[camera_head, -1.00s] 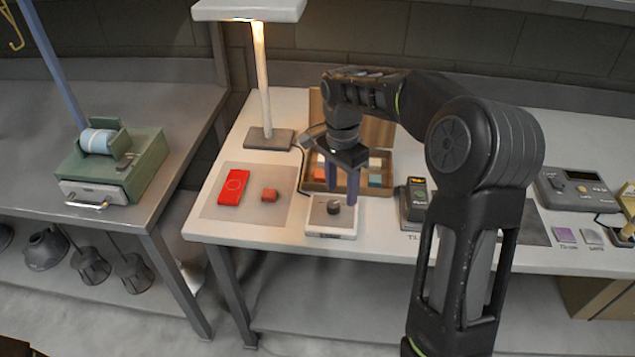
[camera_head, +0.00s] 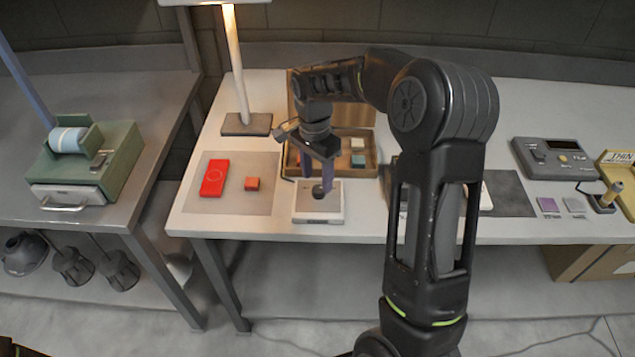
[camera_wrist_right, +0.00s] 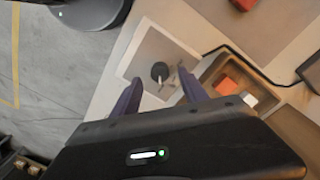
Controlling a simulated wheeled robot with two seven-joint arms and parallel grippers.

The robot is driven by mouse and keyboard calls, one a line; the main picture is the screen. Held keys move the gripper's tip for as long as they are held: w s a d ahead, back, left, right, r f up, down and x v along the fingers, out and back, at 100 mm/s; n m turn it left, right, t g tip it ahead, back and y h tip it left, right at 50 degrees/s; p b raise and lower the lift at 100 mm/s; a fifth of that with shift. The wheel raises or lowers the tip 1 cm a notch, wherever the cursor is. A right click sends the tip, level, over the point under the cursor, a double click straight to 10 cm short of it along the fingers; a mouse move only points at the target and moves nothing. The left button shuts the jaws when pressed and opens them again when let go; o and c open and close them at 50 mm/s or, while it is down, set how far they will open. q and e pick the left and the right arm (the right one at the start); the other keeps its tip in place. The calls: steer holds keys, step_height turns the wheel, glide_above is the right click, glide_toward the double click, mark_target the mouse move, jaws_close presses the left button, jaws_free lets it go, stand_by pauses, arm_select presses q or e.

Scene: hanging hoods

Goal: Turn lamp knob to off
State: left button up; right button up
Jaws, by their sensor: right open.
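The lamp knob (camera_head: 318,191) is a small dark round knob on a white square control box (camera_head: 318,215) near the front edge of the table. The knob also shows in the right wrist view (camera_wrist_right: 159,72). The desk lamp (camera_head: 234,55) stands behind it to the left, and its light is on. My right gripper (camera_head: 317,178) is open and points down over the box. Its two dark purple fingers are on either side of the knob in the picture. In the right wrist view the gripper (camera_wrist_right: 160,88) is empty; contact cannot be told. My left gripper is not in view.
A tray (camera_head: 360,170) with coloured blocks sits right behind the box. A grey mat (camera_head: 235,205) with a red case (camera_head: 215,178) and a red block (camera_head: 252,183) lies to the left. A grey device (camera_head: 556,157) stands at the right.

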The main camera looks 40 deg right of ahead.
mark_target(318, 189)
steer(key=shift+s+f, duration=0.1)
steer(key=shift+f, duration=1.6)
steer(key=shift+c, duration=0.2)
jaws_close()
